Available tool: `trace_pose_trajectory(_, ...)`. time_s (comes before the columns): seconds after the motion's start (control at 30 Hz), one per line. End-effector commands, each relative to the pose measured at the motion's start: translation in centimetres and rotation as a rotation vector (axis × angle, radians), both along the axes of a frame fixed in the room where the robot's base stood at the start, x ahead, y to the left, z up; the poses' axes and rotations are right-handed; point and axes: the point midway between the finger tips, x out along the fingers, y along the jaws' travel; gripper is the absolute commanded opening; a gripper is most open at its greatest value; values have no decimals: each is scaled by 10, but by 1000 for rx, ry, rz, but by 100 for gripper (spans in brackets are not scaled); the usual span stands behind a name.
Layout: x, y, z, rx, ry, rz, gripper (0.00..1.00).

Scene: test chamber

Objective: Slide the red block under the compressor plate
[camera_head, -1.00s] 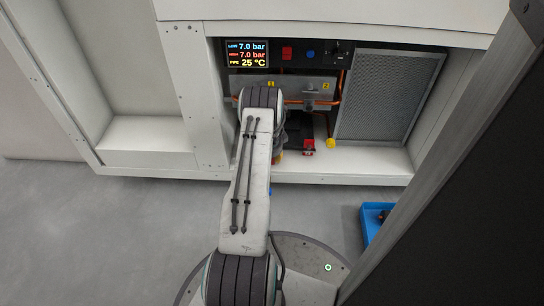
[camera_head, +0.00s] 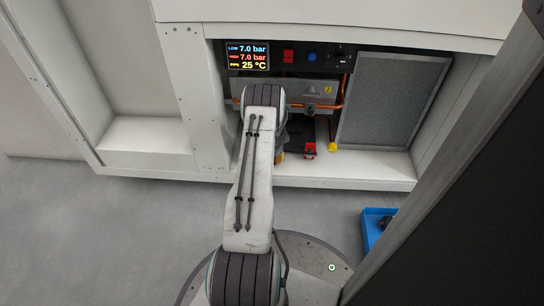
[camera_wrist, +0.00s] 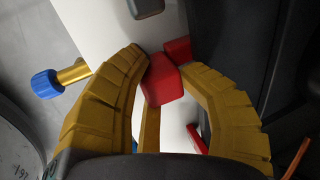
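In the wrist view, the two yellow fingers of my gripper (camera_wrist: 158,64) curve in around the red block (camera_wrist: 162,84), which fills the gap at the fingertips and seems to touch both. Another red piece (camera_wrist: 178,50) lies just beyond it; I cannot tell whether they are joined. In the head view, my arm hides most of the gripper, which is inside the open cabinet bay. A dark compressor part (camera_head: 300,136) shows right of my arm, with a red piece (camera_head: 309,151) at its front. I cannot make out the plate's underside or gap.
A yellow cap (camera_head: 333,147) and orange pipes (camera_head: 342,98) are close to the right. A grey filter panel (camera_head: 390,100) leans at the bay's right side. A display (camera_head: 248,56) is above. A blue bin (camera_head: 374,226) stands on the floor. A blue knob (camera_wrist: 46,84) shows in the wrist view.

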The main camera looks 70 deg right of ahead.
Motion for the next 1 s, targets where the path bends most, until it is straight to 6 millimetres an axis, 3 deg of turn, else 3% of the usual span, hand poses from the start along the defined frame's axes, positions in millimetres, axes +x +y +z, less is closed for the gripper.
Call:
trace_pose_trajectory(0.03,4,-10,6,-33,-11,2,44)
trace_pose_trajectory(0.27,4,-11,7,-34,-11,2,63)
trace_pose_trajectory(0.67,4,-10,16,-36,-12,2,63)
trace_pose_trajectory(1.0,-3,11,61,-20,-6,1,63)
